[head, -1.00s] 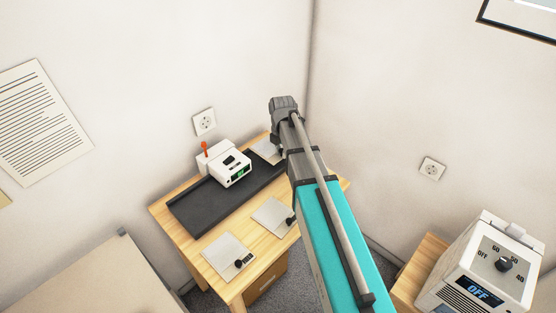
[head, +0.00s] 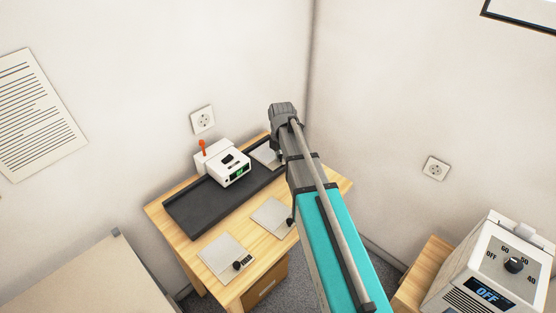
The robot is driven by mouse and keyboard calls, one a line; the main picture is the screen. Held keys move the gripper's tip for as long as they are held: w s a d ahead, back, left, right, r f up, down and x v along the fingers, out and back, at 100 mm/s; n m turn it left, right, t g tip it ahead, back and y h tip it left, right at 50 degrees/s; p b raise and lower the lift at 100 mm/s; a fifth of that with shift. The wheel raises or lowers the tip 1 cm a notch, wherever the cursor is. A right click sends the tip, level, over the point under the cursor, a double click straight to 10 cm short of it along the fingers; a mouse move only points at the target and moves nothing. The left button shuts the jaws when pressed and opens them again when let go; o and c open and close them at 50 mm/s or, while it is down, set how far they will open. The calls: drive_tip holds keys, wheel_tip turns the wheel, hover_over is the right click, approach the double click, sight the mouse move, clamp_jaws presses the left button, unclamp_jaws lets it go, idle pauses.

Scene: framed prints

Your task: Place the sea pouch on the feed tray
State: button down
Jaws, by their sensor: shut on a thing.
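Three pale flat pouches are in view, with no readable picture on them. Two lie on the wooden desk, a front one (head: 221,257) and a middle one (head: 269,217), each with a small black knob at a corner. The third pale pouch (head: 265,155) is at the right end of the long black tray (head: 205,207), held by my gripper (head: 280,156), which is mostly hidden behind my arm. I cannot tell whether this pouch touches the tray, nor which pouch is the sea one.
A white machine (head: 222,162) with a green display and orange lever straddles the tray. A white device (head: 487,270) reading OFF stands on a wooden surface at right. Walls meet in a corner behind the desk (head: 190,250). A pale surface (head: 85,278) lies at lower left.

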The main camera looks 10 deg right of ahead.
drive_tip(key=c, duration=0.5)
unclamp_jaws()
drive_tip(key=shift+f, duration=0.1)
drive_tip(key=shift+c, duration=0.2)
wheel_tip(320, 180, up, 12)
drive_tip(key=p, duration=1.2)
idle(0.5)
